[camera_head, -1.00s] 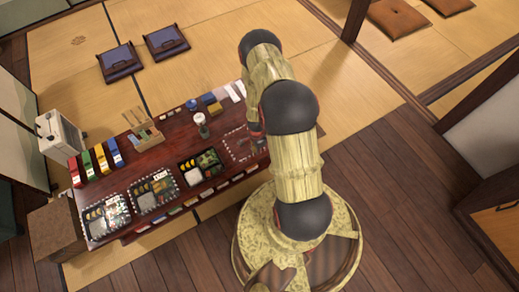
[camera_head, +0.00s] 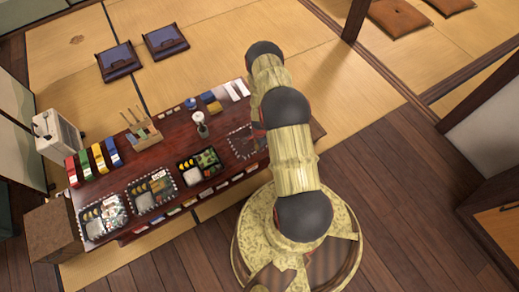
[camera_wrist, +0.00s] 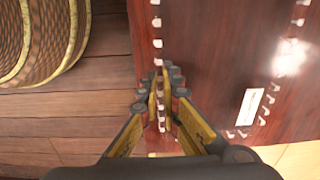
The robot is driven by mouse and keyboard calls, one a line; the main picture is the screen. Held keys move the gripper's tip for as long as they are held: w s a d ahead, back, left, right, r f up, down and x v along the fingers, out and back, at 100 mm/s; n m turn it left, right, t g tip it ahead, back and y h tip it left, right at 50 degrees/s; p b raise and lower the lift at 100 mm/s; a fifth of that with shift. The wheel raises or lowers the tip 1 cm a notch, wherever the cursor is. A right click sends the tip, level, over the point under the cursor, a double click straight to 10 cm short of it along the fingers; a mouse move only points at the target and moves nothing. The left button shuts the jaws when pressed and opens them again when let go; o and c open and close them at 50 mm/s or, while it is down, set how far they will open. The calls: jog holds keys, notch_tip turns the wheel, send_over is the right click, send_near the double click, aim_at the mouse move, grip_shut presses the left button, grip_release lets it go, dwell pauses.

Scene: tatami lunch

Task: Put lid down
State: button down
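I cannot clearly make out a lid in either view. In the head view, three dark food boxes stand along the near edge of the low red-brown table (camera_head: 176,150): a left box (camera_head: 103,216) with a pale, shiny covering patch, a middle box (camera_head: 152,191) and a right box (camera_head: 200,166). A white-dotted outline (camera_head: 232,150) lies to their right, partly behind my arm. In the wrist view, my gripper (camera_wrist: 162,92) is over the table's edge area. Its fingers are close together with a narrow gap. White marks show through the gap, and no held object is visible.
On the table are coloured packets (camera_head: 98,158), a wooden holder with sticks (camera_head: 143,134) and a small white-topped item (camera_head: 199,121). A white appliance (camera_head: 60,135) and brown block (camera_head: 53,230) stand left. In the wrist view, a white label (camera_wrist: 249,106) lies right of my gripper.

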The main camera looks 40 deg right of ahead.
jog(key=shift+f, duration=0.2)
jog(key=c, duration=2.5)
grip_release()
jog(key=shift+f, duration=0.1)
jog(key=o, duration=0.4)
jog(key=shift+o, duration=0.3)
